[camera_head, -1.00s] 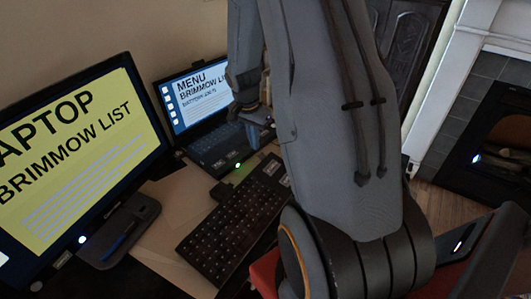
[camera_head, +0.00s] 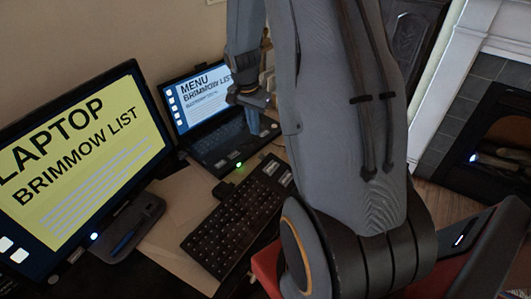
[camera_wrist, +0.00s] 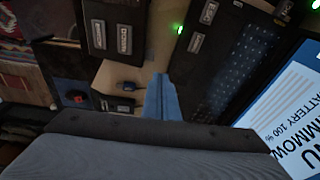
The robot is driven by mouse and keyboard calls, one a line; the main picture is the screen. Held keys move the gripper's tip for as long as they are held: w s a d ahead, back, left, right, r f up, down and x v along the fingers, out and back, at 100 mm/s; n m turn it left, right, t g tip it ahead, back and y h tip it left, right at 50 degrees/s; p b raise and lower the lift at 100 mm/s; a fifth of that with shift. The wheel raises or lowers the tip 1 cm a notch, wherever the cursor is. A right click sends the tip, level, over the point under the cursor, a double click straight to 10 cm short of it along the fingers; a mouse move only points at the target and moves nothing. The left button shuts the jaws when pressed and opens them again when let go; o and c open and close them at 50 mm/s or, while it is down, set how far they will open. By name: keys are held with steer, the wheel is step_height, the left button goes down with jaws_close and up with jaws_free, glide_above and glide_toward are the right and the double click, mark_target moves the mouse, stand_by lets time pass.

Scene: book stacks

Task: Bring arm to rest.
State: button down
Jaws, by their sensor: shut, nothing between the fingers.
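My arm fills the middle of the head view, bent, with its upper part rising out of the top of the picture. My gripper (camera_head: 252,120) hangs in front of the open laptop (camera_head: 213,141), apart from it as far as I can tell. In the wrist view its blue fingers (camera_wrist: 162,98) are together with nothing between them. Below them is a pale desk top (camera_wrist: 140,70). The laptop's screen (camera_wrist: 285,110) shows at the right there.
A monitor (camera_head: 90,150) with a yellow screen stands at the left. A black keyboard (camera_head: 230,225) lies on the desk (camera_head: 177,205) in front of the laptop. A fireplace (camera_head: 485,135) is at the right. A small dark object (camera_wrist: 128,87) lies near the fingers in the wrist view.

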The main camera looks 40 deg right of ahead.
steer(key=shift+r, duration=0.55)
steer(key=s+a+r+n+b, duration=0.1)
steer(key=s+a+r+n, duration=0.1)
steer(key=s+a+n, duration=0.5)
steer(key=s+a+r+n+y+b, duration=0.1)
steer(key=s+a+r+n, duration=0.2)
steer(key=s+a+n, duration=0.4)
steer(key=s+a, duration=0.1)
steer(key=a, duration=0.5)
steer(key=shift+a+t+y+b, duration=0.2)
steer(key=shift+t+y+b, duration=0.1)
steer(key=shift+t, duration=0.1)
steer(key=shift+w, duration=0.1)
stand_by(0.4)
